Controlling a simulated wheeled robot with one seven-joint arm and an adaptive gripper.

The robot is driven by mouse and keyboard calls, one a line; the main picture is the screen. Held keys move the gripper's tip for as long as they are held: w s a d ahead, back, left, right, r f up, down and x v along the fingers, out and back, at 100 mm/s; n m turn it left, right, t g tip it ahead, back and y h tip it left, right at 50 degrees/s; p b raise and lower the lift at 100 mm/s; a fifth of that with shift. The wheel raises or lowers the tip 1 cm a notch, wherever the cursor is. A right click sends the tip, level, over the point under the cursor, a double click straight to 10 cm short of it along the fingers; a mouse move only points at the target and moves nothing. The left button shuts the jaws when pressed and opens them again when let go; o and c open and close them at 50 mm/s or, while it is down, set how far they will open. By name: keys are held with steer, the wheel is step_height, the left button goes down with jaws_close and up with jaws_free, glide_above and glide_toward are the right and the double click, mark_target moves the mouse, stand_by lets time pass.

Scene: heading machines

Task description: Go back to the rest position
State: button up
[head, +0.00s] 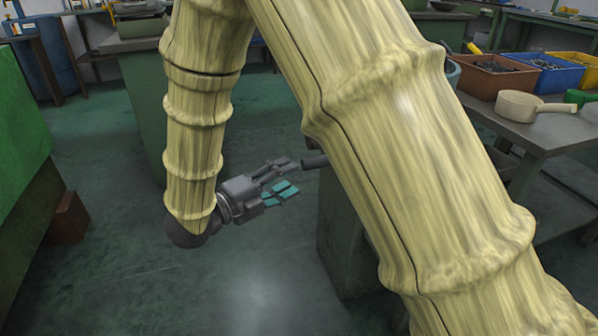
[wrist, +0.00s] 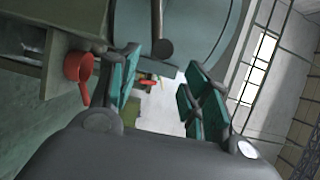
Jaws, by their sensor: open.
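My gripper (head: 283,180) is near the middle of the head view, at the end of my bent arm. It points to the right, with its fingers spread and nothing seen between them. In the wrist view my gripper (wrist: 160,100) shows its teal finger pads apart. A dark rounded handle or knob (head: 315,161) appears just beyond the fingertips in the head view, and I cannot tell if they touch. A dark round-ended rod also shows in the wrist view (wrist: 162,48), in front of a large grey-green surface. My arm hides much of the middle and right of the head view.
At the right, a table (head: 540,138) bears an orange bin (head: 487,82), a blue bin (head: 545,78), a yellow bin (head: 580,75) and a cream scoop (head: 530,105). A green machine (head: 22,150) stands at the left. Open floor (head: 115,220) lies between. A red scoop (wrist: 78,70) shows in the wrist view.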

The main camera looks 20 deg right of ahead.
steer(key=shift+s+a, duration=0.25)
steer(key=shift+a, duration=0.45)
steer(key=w+d+f+n+t+y, duration=0.2)
steer(key=f+n, duration=0.3)
steer(key=f, duration=0.2)
steer(key=w+d+f+n+t+y, duration=0.1)
steer(key=d+f+n+y, duration=0.2)
steer(key=f, duration=0.4)
steer(key=s+f+n+y, duration=0.25)
steer(key=f+n, duration=0.25)
steer(key=f, duration=0.3)
steer(key=s+f+n+y, duration=0.25)
steer(key=f+n, duration=0.25)
steer(key=f, duration=0.4)
steer(key=s+f+n+g+y, duration=0.4)
steer(key=s+f+n, duration=0.4)
steer(key=s, duration=0.6)
steer(key=s+f+n+g+y, duration=0.4)
steer(key=s+f, duration=0.5)
steer(key=s, duration=0.5)
step_height(320, 180, up, 34)
steer(key=s+n+p, duration=0.1)
steer(key=p, duration=3.3)
steer(key=shift+s+a+n+g+h, duration=0.15)
steer(key=shift+a+n+g+h, duration=0.15)
steer(key=shift+a+n+h, duration=0.1)
